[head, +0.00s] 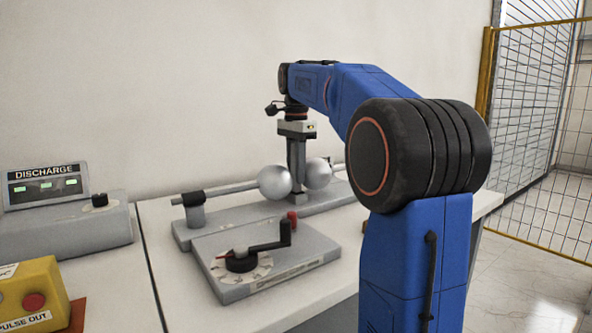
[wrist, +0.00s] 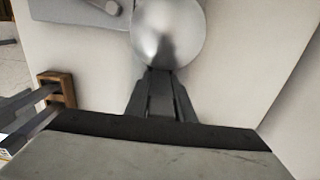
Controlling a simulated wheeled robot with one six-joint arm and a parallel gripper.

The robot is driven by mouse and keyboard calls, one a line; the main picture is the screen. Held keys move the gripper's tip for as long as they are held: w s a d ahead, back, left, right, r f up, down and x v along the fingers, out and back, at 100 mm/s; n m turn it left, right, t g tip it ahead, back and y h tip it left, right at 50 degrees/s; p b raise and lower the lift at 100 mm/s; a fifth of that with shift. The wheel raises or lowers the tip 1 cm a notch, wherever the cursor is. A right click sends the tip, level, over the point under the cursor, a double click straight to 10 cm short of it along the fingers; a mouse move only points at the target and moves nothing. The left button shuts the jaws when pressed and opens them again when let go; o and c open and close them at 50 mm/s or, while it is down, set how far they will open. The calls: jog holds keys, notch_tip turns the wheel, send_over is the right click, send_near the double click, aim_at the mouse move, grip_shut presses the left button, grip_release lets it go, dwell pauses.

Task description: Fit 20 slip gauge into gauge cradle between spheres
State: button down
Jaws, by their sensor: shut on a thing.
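Two shiny metal spheres, the left one (head: 275,182) and the right one (head: 318,173), face each other on horizontal rods above a long grey base (head: 225,222). My gripper (head: 297,188) points straight down, with its fingertips between the spheres. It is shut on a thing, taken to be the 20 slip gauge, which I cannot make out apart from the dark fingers. A small grey block (head: 300,198) under the fingertips looks like the gauge cradle. In the wrist view the fingers (wrist: 160,85) reach close to one sphere (wrist: 168,32); whether they touch it cannot be told.
A crank handle (head: 270,247) stands on a dial plate (head: 315,262) in front of the spheres. A DISCHARGE box (head: 70,220) and a yellow button box (head: 30,295) are at the left. A brown frame (wrist: 57,90) shows in the wrist view.

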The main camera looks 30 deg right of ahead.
jog(key=shift+f, duration=0.15)
jog(key=c, duration=1.4)
grip_release()
jog(key=shift+c, duration=0.2)
notch_tip(320, 180, up, 12)
